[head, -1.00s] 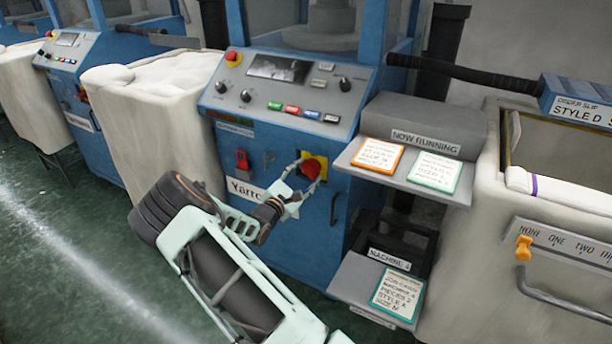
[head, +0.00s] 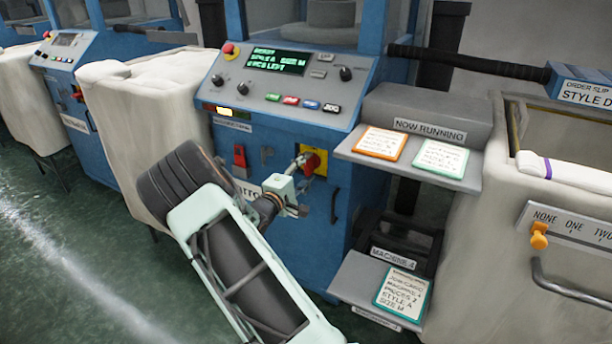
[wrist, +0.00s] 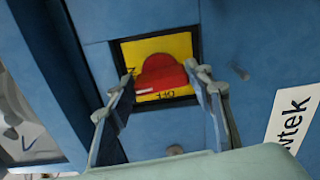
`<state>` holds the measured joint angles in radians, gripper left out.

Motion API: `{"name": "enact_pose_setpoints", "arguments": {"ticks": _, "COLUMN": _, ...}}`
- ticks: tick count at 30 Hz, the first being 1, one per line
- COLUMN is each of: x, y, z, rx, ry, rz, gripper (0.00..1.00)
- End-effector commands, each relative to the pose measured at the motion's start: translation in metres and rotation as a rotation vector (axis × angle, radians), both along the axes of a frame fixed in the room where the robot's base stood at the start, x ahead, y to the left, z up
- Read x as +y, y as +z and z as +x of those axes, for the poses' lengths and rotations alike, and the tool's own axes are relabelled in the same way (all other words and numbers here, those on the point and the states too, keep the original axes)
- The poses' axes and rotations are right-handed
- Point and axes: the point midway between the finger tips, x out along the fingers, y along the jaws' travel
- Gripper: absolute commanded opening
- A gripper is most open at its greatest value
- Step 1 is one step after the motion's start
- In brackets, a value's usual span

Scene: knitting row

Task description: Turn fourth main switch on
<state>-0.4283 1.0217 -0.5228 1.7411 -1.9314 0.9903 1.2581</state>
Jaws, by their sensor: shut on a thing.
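The main switch, a red rotary knob (head: 314,159) on a yellow plate (head: 321,168), is low on the blue front of the knitting machine marked machine 4. My gripper (head: 305,168) is shut on the red knob from the front. In the wrist view the knob (wrist: 160,70) sits between my two fingers (wrist: 166,84), with a white mark at its left end, near partly covered lettering on the plate. "OFF" reads upside down to the lower right of that mark. The machine's display (head: 279,61) is lit with green text including "STYLE A SIZE M".
A red switch (head: 239,155) is left of the main switch, and a dark handle (head: 335,205) is to its right. Shelves with cards (head: 381,143) jut out at right. A white bin (head: 135,130) stands at left. Green floor is open in front.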

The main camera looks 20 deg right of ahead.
Motion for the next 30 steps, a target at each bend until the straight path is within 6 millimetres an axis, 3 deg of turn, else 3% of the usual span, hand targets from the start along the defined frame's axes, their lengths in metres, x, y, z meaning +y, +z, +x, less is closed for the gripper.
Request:
{"name": "enact_pose_setpoints", "arguments": {"ticks": 24, "x": 0.0005, "y": -0.0005, "z": 0.0001, "rx": -0.09, "ry": 0.001, "rz": 0.072, "gripper": 0.23}}
{"name": "enact_pose_setpoints", "arguments": {"ticks": 25, "x": 0.0005, "y": -0.0005, "z": 0.0002, "rx": -0.09, "ry": 0.001, "rz": 0.072, "gripper": 0.51}}
{"name": "enact_pose_setpoints", "arguments": {"ticks": 30, "x": 0.0003, "y": -0.0004, "z": 0.0001, "rx": -0.089, "ry": 0.001, "rz": 0.071, "gripper": 0.65}}
